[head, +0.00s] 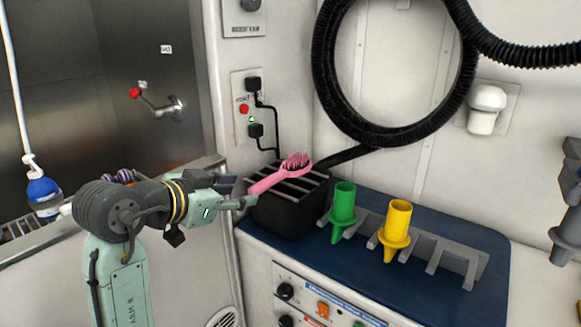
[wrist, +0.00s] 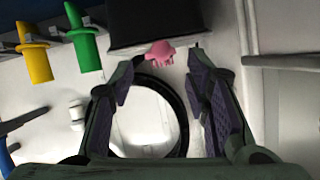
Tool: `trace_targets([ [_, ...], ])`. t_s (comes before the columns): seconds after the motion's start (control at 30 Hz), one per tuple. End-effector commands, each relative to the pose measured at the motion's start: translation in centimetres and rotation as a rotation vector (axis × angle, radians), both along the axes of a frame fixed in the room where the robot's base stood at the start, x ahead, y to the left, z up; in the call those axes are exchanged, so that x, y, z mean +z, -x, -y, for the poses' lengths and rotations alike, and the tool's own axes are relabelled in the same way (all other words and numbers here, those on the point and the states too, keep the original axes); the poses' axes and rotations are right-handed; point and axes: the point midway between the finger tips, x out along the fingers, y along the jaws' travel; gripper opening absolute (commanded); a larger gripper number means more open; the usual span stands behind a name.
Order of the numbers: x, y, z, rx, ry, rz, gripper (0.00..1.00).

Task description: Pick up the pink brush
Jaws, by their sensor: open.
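The pink brush (head: 280,175) lies across the top of a black slotted box (head: 289,215), bristles up at the right end. Its handle points left and down toward my gripper (head: 241,193). In the head view the handle end reaches the gripper's fingertips. My gripper is open, just left of the box. In the wrist view a pink part of the brush (wrist: 160,53) shows between and slightly beyond the open fingertips (wrist: 160,64), at the box's edge (wrist: 150,30). I cannot tell whether the fingers touch it.
A green nozzle (head: 343,206) and a yellow nozzle (head: 396,225) stand in a grey rack (head: 436,250) on the blue counter mat (head: 470,283), right of the box. A black hose (head: 325,80) hangs behind. Plugs and cords (head: 256,130) are on the wall beside the box.

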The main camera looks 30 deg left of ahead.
Motion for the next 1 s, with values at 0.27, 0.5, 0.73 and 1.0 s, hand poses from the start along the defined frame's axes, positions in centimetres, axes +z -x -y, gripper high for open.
trace_targets([
  [0.27, -0.7, -2.5, -0.1, -0.001, 0.000, -0.001, 0.43],
  [0.5, -1.9, -5.4, -0.2, 0.000, 0.001, 0.000, 0.43],
  [0.73, -2.1, -5.8, -0.2, 0.001, -0.002, 0.002, 0.43],
  [1.0, -2.1, -5.7, -0.2, 0.000, -0.001, 0.001, 0.28],
])
